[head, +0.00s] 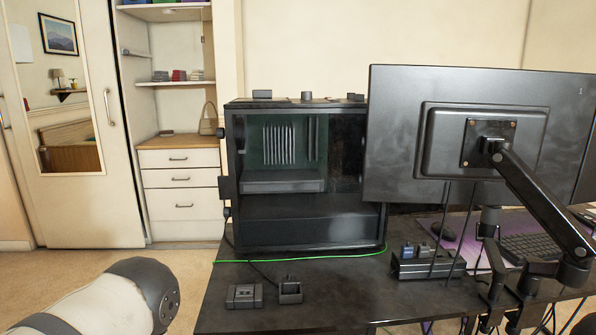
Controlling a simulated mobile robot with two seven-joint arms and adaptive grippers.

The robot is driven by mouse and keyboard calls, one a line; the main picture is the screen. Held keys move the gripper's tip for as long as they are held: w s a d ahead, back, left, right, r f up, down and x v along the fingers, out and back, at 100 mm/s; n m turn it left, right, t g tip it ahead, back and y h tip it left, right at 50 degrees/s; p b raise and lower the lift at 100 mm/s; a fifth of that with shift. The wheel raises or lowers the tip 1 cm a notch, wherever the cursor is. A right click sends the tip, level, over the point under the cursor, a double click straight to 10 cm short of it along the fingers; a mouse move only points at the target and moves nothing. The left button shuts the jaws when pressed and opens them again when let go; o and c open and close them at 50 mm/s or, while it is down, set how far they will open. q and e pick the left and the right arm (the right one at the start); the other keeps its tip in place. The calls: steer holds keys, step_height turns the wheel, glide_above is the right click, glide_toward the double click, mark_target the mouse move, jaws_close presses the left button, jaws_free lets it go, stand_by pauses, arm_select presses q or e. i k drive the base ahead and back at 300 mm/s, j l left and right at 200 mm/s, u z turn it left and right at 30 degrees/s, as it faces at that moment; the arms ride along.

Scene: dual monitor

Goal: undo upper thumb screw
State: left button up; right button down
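A black computer case (300,213) with a see-through side panel stands upright on the dark desk. Two small dark knobs stick out from its left edge, one high (220,132) and one low (227,212). They look like thumb screws, and the high one appears to be seated against the case edge. Their threads are too small to make out. A white and dark grey link of my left arm (95,305) shows at the bottom left, well apart from the case. Neither gripper is in view.
A dark block (224,186) juts from the case's left edge between the knobs. A large monitor (400,100) on an arm stands close at right, overlapping the case. Two small dark devices (244,296) (290,290) and a green cable (300,258) lie in front. Left of the case is open.

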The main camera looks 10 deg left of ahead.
mark_target(221, 132)
steer(key=j, duration=1.85)
